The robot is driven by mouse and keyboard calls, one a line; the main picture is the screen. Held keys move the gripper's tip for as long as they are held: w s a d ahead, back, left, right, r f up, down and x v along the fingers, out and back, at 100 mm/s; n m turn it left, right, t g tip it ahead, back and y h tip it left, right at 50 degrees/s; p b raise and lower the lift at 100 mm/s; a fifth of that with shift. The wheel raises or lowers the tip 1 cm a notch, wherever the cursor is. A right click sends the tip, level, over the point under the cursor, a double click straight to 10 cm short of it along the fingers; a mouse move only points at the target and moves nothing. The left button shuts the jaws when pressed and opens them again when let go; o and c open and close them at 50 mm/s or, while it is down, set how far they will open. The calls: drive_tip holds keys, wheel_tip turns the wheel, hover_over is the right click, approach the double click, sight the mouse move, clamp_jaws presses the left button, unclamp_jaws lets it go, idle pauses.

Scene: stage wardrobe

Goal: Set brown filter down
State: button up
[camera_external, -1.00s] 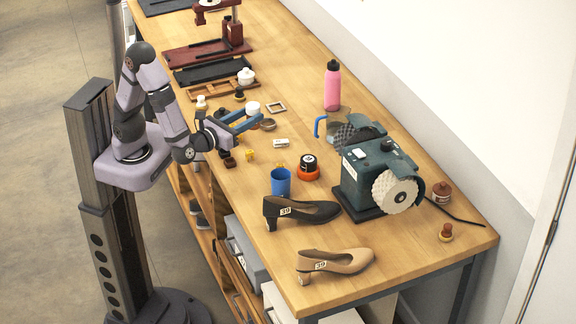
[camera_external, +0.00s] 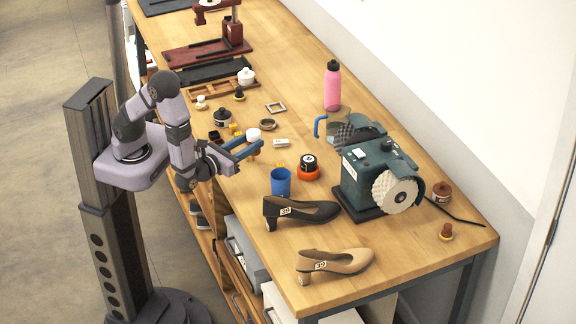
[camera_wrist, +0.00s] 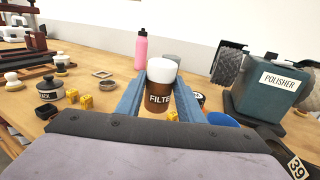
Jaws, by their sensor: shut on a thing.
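In the external view, my gripper (camera_external: 254,147) is over the table's left side, and the filter's white top (camera_external: 253,133) shows between the fingers. The filter's underside is hidden, so I cannot tell how high it is above the table.
A blue cup (camera_external: 281,182) and an orange-based black jar (camera_external: 308,166) stand in front of the gripper. The polisher (camera_external: 372,175) is to the right.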

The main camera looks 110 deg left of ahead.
drive_tip(key=shift+f, duration=4.65)
drive_tip(key=shift+f, duration=0.15)
drive_tip(key=o, duration=1.1)
